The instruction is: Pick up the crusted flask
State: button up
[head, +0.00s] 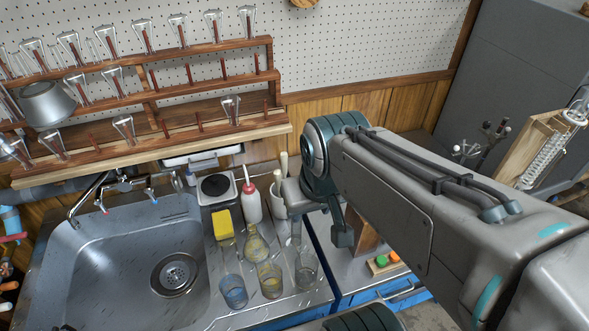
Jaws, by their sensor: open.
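A glass flask with a narrow neck and yellowish-brown residue, which looks like the crusted flask (257,249), stands on the steel counter right of the sink basin. It is behind a group of glass beakers. My gripper (320,237) hangs from the end of my arm, to the right of the flask and apart from it. Its jaws are open, and nothing shows between them. The arm hides part of the counter behind and to the right.
Beakers stand close in front: a bluish one (233,291), a yellowish one (270,282) and a clear one (305,270). The sink (125,255) is left.

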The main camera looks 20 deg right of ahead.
aim_at(256, 249)
jog(key=k, duration=0.5)
jog(key=z, duration=2.2)
jog(key=k, duration=1.3)
jog(key=u, duration=1.55)
jog(key=i, duration=0.5)
jog(key=u, duration=0.05)
